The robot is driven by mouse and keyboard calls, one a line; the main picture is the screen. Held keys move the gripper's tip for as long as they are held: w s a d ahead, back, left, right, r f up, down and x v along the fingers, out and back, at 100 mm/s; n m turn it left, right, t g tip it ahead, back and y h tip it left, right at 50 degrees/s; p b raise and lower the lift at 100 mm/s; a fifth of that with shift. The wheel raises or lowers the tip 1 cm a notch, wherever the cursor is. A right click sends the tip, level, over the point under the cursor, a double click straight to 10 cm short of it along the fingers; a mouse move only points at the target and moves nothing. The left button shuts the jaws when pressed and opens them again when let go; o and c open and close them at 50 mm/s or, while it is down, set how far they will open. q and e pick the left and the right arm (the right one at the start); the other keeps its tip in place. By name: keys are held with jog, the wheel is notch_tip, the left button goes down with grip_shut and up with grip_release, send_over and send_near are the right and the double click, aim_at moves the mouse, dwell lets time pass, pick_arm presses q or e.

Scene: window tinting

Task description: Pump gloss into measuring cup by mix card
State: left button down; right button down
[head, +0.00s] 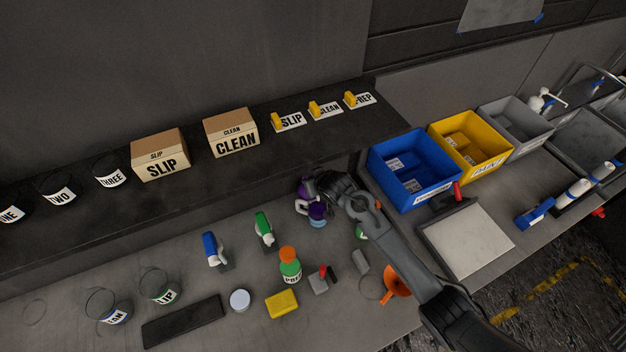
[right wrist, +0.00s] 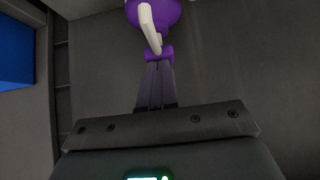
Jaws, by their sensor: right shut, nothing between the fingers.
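A purple container with a white curved part (head: 317,211) stands near the back of the bench, partly hidden by my right gripper. The right wrist view shows its purple body (right wrist: 153,12), the white curved part and a purple end piece just beyond the fingertips. My right gripper (head: 312,189) is shut and empty; its fingertips (right wrist: 157,66) are at or very near that end piece, and contact is unclear. Clear cups marked SLIP (head: 160,288) and apparently CLEAN (head: 108,308) stand at the front left. A sheet (head: 502,14) is taped to the wall, its writing unreadable. My left gripper is out of view.
Spray bottles (head: 264,230), a green bottle (head: 290,267), a yellow sponge (head: 282,303) and an orange funnel (head: 398,282) stand on the bench. Blue (head: 412,205), yellow and grey bins line the right. The raised shelf (head: 200,210) holds boxes, cards and cups.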

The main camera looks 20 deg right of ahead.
jog(key=shift+f, duration=0.15)
jog(key=shift+s+f, duration=0.1)
jog(key=shift+f, duration=0.9)
notch_tip(320, 180, up, 5)
jog(key=p, duration=0.5)
jog(key=shift+r, duration=0.2)
jog(key=b+v, duration=0.1)
jog(key=v, duration=0.8)
jog(key=shift+s, duration=0.25)
